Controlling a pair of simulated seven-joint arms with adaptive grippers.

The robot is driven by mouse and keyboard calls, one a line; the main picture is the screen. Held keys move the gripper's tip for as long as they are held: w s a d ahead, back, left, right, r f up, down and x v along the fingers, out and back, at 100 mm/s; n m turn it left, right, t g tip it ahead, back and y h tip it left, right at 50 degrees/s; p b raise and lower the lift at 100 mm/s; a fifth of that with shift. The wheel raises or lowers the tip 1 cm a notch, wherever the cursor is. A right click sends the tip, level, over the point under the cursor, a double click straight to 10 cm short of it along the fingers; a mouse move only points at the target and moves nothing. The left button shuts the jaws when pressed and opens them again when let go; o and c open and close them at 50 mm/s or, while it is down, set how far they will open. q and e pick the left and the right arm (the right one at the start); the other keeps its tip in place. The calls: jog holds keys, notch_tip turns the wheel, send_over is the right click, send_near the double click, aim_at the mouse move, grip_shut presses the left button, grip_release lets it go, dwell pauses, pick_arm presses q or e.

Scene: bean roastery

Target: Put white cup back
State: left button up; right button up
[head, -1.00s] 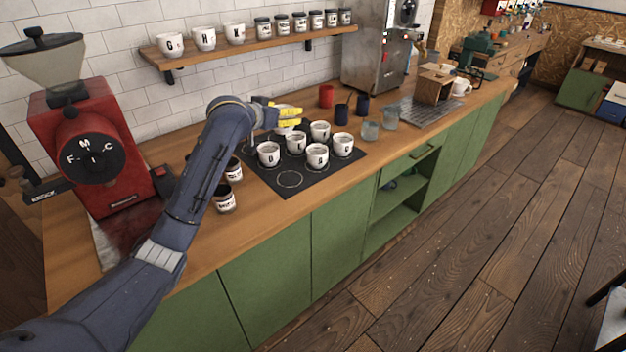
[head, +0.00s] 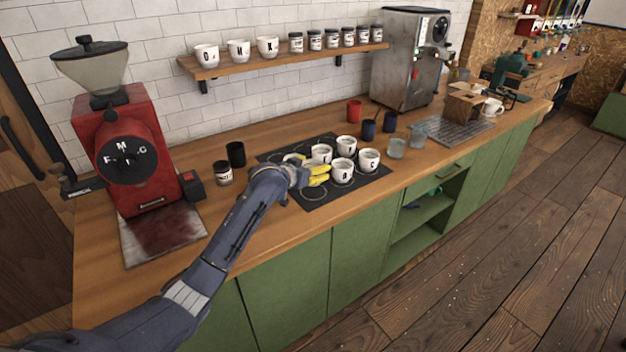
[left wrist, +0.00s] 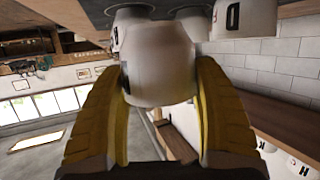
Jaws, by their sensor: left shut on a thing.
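My left gripper (head: 318,176) has yellow fingers and is at the front left of the black mat (head: 342,194), beside the lettered white cups. In the left wrist view the left gripper (left wrist: 162,88) is shut on a white cup (left wrist: 158,75). In the head view the hand mostly hides the held cup. Several white cups stand upright on the mat, including one right of my fingers (head: 343,172) and another behind it (head: 322,153). A cup marked D (left wrist: 240,18) shows beyond the held one in the left wrist view. My right gripper is out of view.
A dark cup (head: 236,154) and a labelled jar (head: 222,174) stand left of the mat. Glasses (head: 397,148), blue cups (head: 369,130) and a red cup (head: 354,111) are to its right. A red grinder (head: 130,150) is at left. The front counter strip is clear.

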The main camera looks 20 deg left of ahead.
pick_arm(q)
jog(key=shift+f, duration=2.3)
jog(key=shift+f, duration=0.25)
jog(key=shift+s+f, duration=0.25)
jog(key=shift+f, duration=0.3)
jog(key=o, duration=1.5)
jog(key=shift+d+f, duration=0.1)
jog(key=shift+f, duration=0.05)
jog(key=shift+w+r, duration=0.1)
jog(key=shift+r, duration=0.4)
jog(key=v, duration=1.2)
jog(key=shift+w+r, duration=0.1)
jog(key=shift+r, duration=0.3)
